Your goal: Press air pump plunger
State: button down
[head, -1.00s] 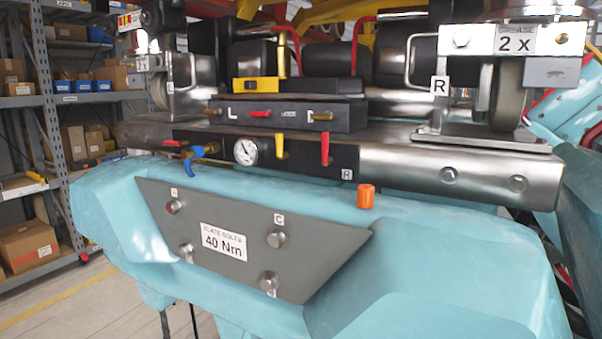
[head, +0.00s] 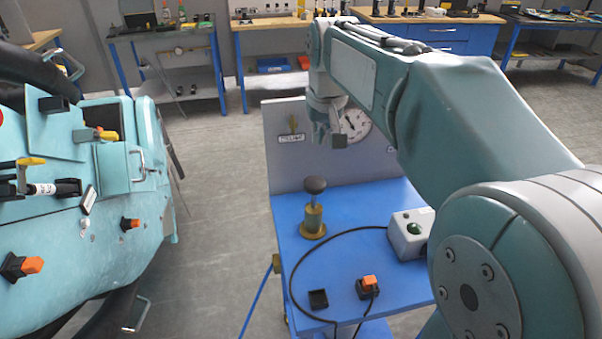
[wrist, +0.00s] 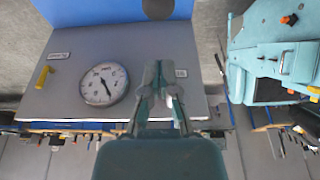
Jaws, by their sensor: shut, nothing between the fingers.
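The air pump has a dark round knob (head: 315,185) on a short plunger above a brass body (head: 312,216). It stands upright on the blue cart top (head: 345,215). A dark rounded shape at the top edge of the wrist view looks like the same knob (wrist: 157,8). My gripper (head: 336,140) is shut and empty, in front of the grey panel, above and slightly right of the knob, not touching it. The wrist view shows my gripper's fingers (wrist: 158,70) together. A round gauge (head: 352,126) on the panel is partly hidden by my gripper; the wrist view shows its full dial (wrist: 104,84).
A yellow valve handle (head: 293,124) is on the grey panel. A teal machine (head: 85,215) stands left, with floor between.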

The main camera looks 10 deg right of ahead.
aim_at(314, 180)
jog(key=x, duration=1)
jog(key=shift+s+f, duration=0.3)
jog(key=shift+f, duration=0.65)
notch_tip(314, 180, down, 6)
jog(key=shift+s+r, duration=0.1)
jog(key=v, duration=1.2)
jog(key=shift+r, duration=0.15)
dwell(1.5)
